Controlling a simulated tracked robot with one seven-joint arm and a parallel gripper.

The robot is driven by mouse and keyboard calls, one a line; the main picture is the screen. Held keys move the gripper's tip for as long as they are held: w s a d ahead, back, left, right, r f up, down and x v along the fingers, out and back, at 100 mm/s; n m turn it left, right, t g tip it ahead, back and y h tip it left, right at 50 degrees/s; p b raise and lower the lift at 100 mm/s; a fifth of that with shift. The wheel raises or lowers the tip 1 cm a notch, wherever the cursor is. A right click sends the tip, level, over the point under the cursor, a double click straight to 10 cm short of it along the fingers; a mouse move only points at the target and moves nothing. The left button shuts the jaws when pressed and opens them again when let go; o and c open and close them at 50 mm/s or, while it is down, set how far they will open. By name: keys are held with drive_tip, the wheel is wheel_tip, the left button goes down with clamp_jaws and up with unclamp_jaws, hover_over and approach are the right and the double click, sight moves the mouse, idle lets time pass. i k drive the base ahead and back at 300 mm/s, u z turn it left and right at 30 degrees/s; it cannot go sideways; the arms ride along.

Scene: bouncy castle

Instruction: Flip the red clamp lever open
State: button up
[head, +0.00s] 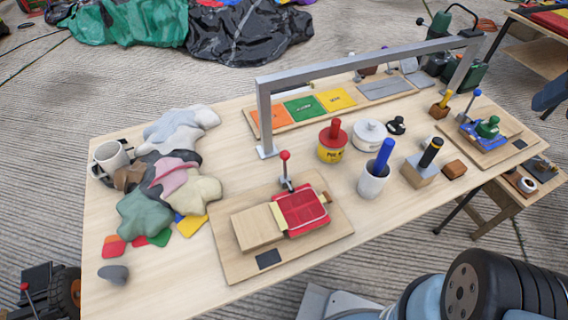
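The red-knobbed clamp lever (286,171) stands nearly upright at the back of a wooden board (235,268) on the table, left of the picture's middle. Its thin stem ends in a round red knob and rises from a small metal clamp base. In front of it, a red panel (301,211) lies on the board, touching or very near a pale wooden block (257,228). Whether the clamp presses on the red panel is too small to tell. My gripper is not in view; parts of my arm show at the lower right.
A grey metal arch (370,66) spans the table behind the board. A blue-handled lever (473,104) stands on another board at the right. Cloth pieces (168,175) and a mug (111,157) are at the left; a white cup (372,184) and yellow pot (332,147) stand to the right.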

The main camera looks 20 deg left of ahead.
sight(285, 155)
drive_tip(key=z, duration=0.7)
drive_tip(key=i, duration=0.1)
drive_tip(key=u, duration=3.2)
drive_tip(key=k, duration=1.35)
drive_tip(key=z, duration=0.45)
drive_tip(key=i, duration=1.05)
drive_tip(key=z, duration=0.05)
